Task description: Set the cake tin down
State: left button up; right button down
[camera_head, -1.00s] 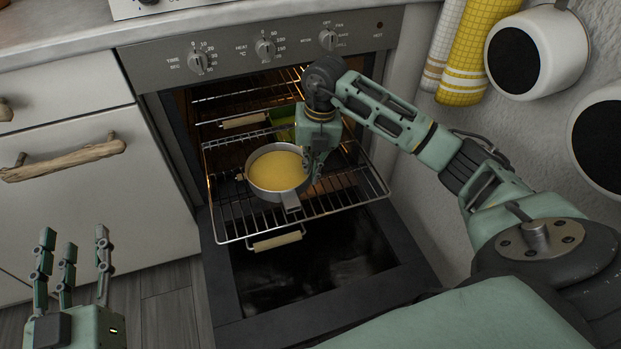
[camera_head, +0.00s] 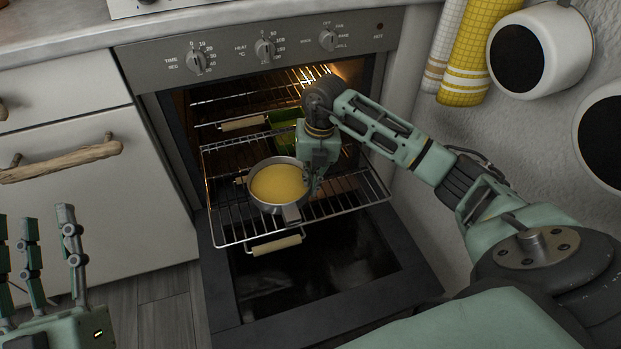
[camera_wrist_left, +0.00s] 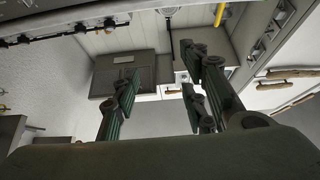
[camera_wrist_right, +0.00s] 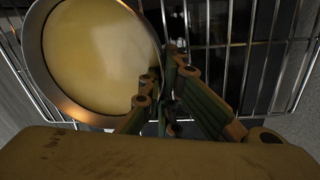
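The cake tin (camera_head: 279,185) is a round grey metal tin with yellow filling, level over the pulled-out wire rack of the oven. I cannot tell whether its base touches the rack. My right gripper (camera_head: 311,183) is at the tin's right side, fingers closed on its rim. In the right wrist view the tin (camera_wrist_right: 98,52) fills the upper left and the fingers (camera_wrist_right: 163,88) meet at its edge, partly hidden by the gripper body. My left gripper (camera_head: 45,232) is open and empty at the lower left; its spread fingers also show in the left wrist view (camera_wrist_left: 160,88).
The wire rack (camera_head: 232,225) sticks out over the lowered oven door (camera_head: 330,270). A wooden-handled green dish (camera_head: 287,118) stands deeper in the oven. The drawer handle (camera_head: 65,160) is driftwood. Rack space left and right of the tin is clear.

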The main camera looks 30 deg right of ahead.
jog(key=c, duration=2.5)
grip_release()
jog(key=shift+f, duration=0.1)
jog(key=o, duration=0.5)
